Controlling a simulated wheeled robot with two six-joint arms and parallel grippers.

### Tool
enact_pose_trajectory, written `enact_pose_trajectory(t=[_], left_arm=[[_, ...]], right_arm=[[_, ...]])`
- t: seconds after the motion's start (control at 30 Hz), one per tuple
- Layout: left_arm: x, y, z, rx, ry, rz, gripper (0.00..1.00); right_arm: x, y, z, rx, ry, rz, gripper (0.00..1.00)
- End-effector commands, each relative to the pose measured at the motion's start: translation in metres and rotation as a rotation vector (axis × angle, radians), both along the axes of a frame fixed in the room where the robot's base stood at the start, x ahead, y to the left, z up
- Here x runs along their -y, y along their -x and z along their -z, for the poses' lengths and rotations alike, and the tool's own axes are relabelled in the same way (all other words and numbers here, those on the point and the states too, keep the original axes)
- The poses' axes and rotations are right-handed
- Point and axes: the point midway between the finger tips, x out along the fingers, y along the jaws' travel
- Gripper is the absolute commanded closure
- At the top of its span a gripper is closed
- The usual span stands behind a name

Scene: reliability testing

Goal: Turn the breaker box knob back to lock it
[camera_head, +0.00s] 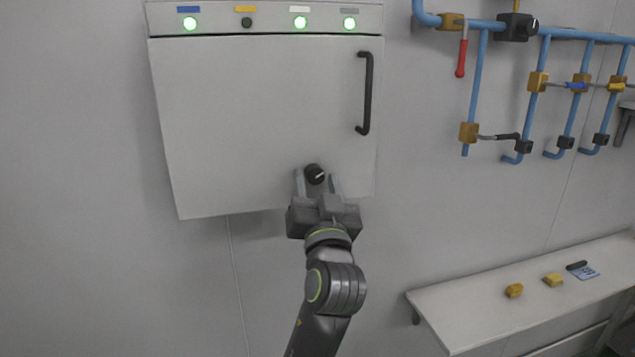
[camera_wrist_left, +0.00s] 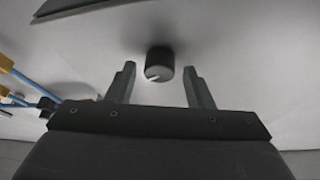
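The breaker box (camera_head: 260,110) is a pale grey wall cabinet with its door closed. Its black round knob (camera_head: 314,174) sits low on the door, right of the middle, with a white mark pointing to the upper right in the head view. In the left wrist view the knob (camera_wrist_left: 159,63) shows between and just beyond the fingertips, its white mark toward the lower left. My left gripper (camera_head: 316,182) is open below the knob, a finger on each side; the left wrist view shows the gripper (camera_wrist_left: 158,80) with gaps on both sides of the knob. My right gripper is not in view.
A black handle (camera_head: 367,93) is upright on the door's right side. Green lights (camera_head: 300,22) glow along the box top. Blue pipes (camera_head: 477,80) with valves hang at the right. A white shelf (camera_head: 470,318) at lower right holds small yellow items (camera_head: 514,290).

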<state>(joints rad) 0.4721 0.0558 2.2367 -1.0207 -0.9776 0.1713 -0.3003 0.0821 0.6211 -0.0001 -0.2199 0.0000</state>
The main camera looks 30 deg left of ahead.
Motion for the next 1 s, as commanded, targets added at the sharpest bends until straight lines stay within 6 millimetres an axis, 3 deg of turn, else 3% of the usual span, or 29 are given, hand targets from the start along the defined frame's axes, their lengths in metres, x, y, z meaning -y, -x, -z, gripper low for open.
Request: enact_pose_trajectory(t=[0.03,0.3,0.67,1.0], left_arm=[[0.000,0.000,0.000,0.000,0.000,0.000,0.60],[0.000,0.000,0.000,0.000,0.000,0.000,0.93],[0.001,-0.001,0.004,0.054,0.045,0.001,0.93],[0.003,-0.003,0.008,0.254,0.212,0.002,0.93]], right_arm=[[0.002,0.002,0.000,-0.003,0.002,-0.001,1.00],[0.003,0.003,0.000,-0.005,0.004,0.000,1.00],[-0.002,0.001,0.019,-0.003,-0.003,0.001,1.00],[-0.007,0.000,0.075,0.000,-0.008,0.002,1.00]])
